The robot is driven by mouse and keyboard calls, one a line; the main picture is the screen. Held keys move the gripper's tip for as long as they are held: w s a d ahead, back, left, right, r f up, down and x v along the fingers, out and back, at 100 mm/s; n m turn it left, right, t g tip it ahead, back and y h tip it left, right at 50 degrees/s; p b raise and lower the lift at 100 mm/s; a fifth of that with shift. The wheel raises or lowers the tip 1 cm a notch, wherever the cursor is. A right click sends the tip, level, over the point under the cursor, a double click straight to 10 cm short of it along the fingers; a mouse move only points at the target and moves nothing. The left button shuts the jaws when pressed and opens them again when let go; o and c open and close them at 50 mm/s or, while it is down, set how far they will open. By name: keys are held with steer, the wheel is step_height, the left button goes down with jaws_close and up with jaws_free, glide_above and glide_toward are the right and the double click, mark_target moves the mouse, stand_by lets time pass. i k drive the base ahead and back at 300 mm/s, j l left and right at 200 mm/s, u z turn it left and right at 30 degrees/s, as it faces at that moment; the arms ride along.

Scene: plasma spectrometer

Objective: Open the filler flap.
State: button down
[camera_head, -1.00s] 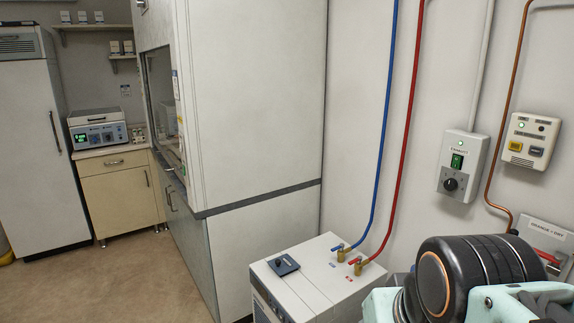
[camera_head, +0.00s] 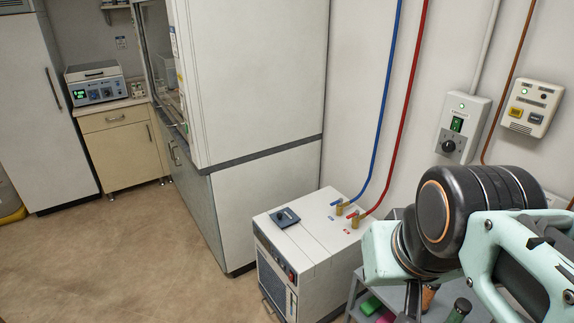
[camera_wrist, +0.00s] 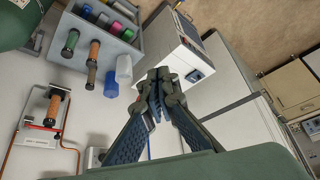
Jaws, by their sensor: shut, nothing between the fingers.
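The filler flap (camera_head: 285,217) is a small dark blue square lid on top of the white chiller unit (camera_head: 300,245), near its left front edge. It lies flat, looking closed. In the wrist view the flap (camera_wrist: 194,76) shows on the chiller (camera_wrist: 172,50), just right of my gripper's fingers. My gripper (camera_wrist: 157,88) is shut and empty, with its fingertips together. It appears in front of the chiller in that view, with no contact to be seen. In the head view my arm is at the right, and the gripper itself is hidden.
Brass valves with a blue pipe (camera_head: 380,120) and a red pipe (camera_head: 412,110) rise from the back of the chiller top. A grey shelf cart (camera_wrist: 100,25) with bottles stands beside the chiller. A tall white cabinet (camera_head: 250,100) stands behind. The floor (camera_head: 150,250) at left is clear.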

mark_target(283, 218)
steer(key=i+j+z, duration=0.2)
steer(key=i+z, duration=0.15)
steer(key=i, duration=0.15)
steer(key=i+j+z, duration=0.35)
steer(key=i, duration=0.1)
